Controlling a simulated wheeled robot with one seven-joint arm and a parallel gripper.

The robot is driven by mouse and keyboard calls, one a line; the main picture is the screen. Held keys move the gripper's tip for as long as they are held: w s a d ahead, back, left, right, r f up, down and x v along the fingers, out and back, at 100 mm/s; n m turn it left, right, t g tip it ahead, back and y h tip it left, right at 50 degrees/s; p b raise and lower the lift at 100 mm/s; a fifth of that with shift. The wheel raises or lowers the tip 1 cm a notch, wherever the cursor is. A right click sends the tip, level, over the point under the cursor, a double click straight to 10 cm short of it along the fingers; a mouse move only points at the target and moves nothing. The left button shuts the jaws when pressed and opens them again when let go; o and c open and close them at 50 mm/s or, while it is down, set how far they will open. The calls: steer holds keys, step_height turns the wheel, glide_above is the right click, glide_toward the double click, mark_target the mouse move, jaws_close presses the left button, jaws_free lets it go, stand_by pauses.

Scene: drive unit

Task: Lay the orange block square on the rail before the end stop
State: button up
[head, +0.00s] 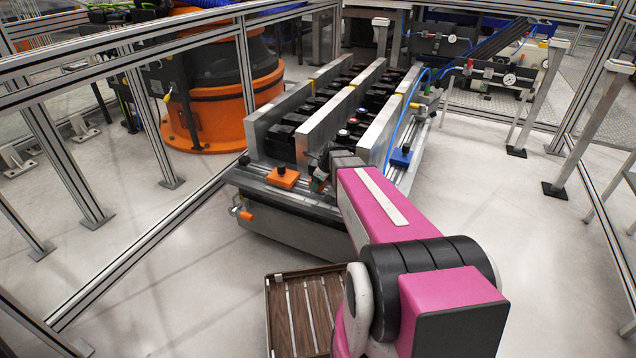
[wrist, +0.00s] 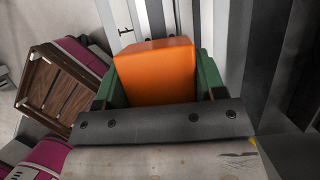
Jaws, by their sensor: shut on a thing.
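The orange block (wrist: 155,75) fills the middle of the wrist view, between the green fingers of my gripper (wrist: 158,92). The gripper is shut on it. In the head view my gripper (head: 318,183) is at the near end of the conveyor, mostly hidden by my pink arm, and I cannot make out the held block there. Pale metal rails (wrist: 228,45) run behind and to the right of the block in the wrist view. Whether the block touches a rail is not clear. I cannot pick out the end stop for certain.
Upright metal side plates (head: 322,130) flank the black conveyor lanes. A brown slatted tray (head: 300,308) is below, near my arm. Fence posts stand around open floor.

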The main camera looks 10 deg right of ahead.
steer(key=shift+f, duration=0.55)
steer(key=o, duration=1.3)
